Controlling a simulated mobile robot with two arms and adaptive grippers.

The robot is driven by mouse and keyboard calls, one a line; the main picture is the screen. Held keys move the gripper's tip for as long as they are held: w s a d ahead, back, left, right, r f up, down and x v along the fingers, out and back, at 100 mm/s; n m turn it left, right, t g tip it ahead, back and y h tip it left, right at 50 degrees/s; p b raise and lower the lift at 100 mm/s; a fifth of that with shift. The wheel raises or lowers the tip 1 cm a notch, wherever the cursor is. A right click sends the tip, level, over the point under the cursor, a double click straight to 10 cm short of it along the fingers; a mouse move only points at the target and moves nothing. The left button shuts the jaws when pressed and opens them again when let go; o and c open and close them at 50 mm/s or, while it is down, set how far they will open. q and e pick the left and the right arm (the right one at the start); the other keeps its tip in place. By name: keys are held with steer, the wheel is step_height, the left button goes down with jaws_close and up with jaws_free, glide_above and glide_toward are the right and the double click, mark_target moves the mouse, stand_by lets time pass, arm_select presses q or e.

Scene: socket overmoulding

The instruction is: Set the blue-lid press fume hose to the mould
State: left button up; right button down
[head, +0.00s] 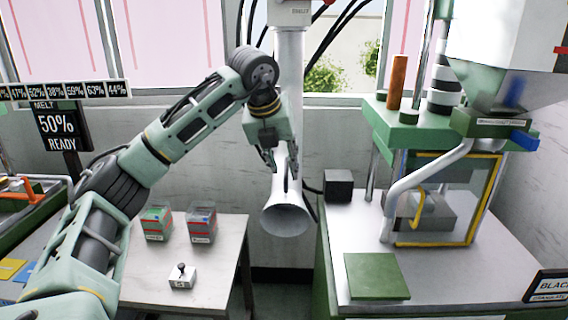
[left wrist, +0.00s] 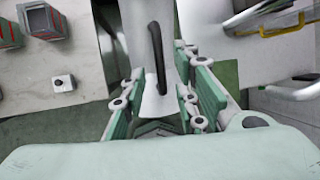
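The fume hose hangs at the centre as a pale grey duct ending in a flared hood (head: 287,218). A dark handle bar (left wrist: 157,58) runs along the hood (left wrist: 158,100) in the left wrist view. My left gripper (head: 277,160) is at the hood's upper part. In the left wrist view its fingers (left wrist: 158,102) are spread, one on each side of the hood and handle; contact cannot be told. The green press (head: 405,135) at right has a blue part (head: 525,139) by its hopper. A grey block, apparently the mould (head: 432,212), sits behind its yellow-framed guard (head: 440,243). My right gripper is not in view.
A white table (head: 215,270) at left holds two small bins (head: 157,222) (head: 202,223) and a joystick box (head: 182,277). The press bench (head: 440,287) carries a green plate (head: 376,276) and a dark box (head: 338,186). A grey bent pipe (head: 405,190) stands before the guard.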

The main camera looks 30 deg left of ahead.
arm_select(q)
steer(key=shift+w+f, duration=0.3)
steer(key=shift+f, duration=0.35)
jaws_close()
